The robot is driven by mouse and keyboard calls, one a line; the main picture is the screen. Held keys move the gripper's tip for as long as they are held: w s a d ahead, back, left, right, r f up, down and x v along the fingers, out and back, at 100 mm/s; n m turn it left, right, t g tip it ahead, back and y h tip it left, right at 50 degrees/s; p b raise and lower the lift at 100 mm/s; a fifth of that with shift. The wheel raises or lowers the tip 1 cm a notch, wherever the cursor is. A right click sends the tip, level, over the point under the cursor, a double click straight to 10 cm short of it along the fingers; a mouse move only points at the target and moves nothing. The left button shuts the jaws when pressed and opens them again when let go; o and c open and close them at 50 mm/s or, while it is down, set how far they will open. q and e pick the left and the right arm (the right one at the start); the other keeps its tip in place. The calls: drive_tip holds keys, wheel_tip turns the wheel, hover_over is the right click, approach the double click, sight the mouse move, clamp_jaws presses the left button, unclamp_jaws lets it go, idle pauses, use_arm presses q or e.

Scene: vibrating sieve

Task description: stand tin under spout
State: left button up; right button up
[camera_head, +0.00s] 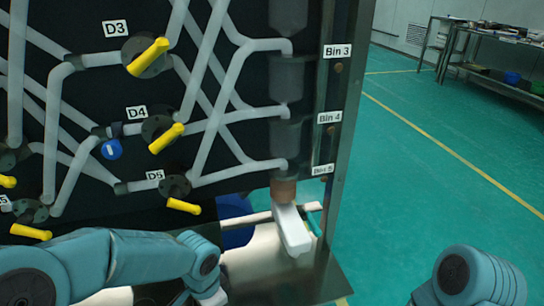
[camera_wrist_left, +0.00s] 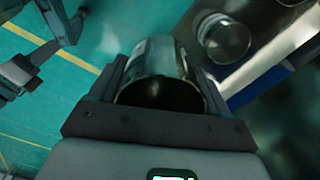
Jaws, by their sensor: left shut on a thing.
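My left gripper (camera_wrist_left: 161,72) is shut on a shiny metal tin (camera_wrist_left: 158,58), with one dark finger on each side of it in the left wrist view. The tin's dark, round open end faces the camera. In the head view my left arm reaches in along the bottom left, and its fingers and the tin are out of frame. A white, chute-like piece (camera_head: 291,230), which looks like the spout, slopes down below a brown collar (camera_head: 283,190) under the Bin 5 label. The tin and this piece are not seen together, so their gap cannot be told. My right gripper is out of frame.
A dark panel with pale pipes and yellow valve handles (camera_head: 147,57) stands in front. A metal plate (camera_head: 265,262) lies below it. A second round metal thing (camera_wrist_left: 226,40) stands near the held tin. Green floor is clear to the right; a bench (camera_head: 490,60) stands far back.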

use_arm(q)
drive_tip(key=w+a+r+n, duration=0.3)
drive_tip(key=r+n, duration=0.2)
drive_tip(key=r, duration=0.1)
drive_tip(key=w+a+r+n, duration=0.3)
drive_tip(key=r+n, duration=0.1)
drive_tip(key=r, duration=0.2)
wheel_tip(320, 180, up, 18)
drive_tip(key=s+p, duration=0.2)
drive_tip(key=p, duration=2.4)
drive_tip(key=shift+f+n, duration=0.2)
drive_tip(key=shift+n, duration=0.2)
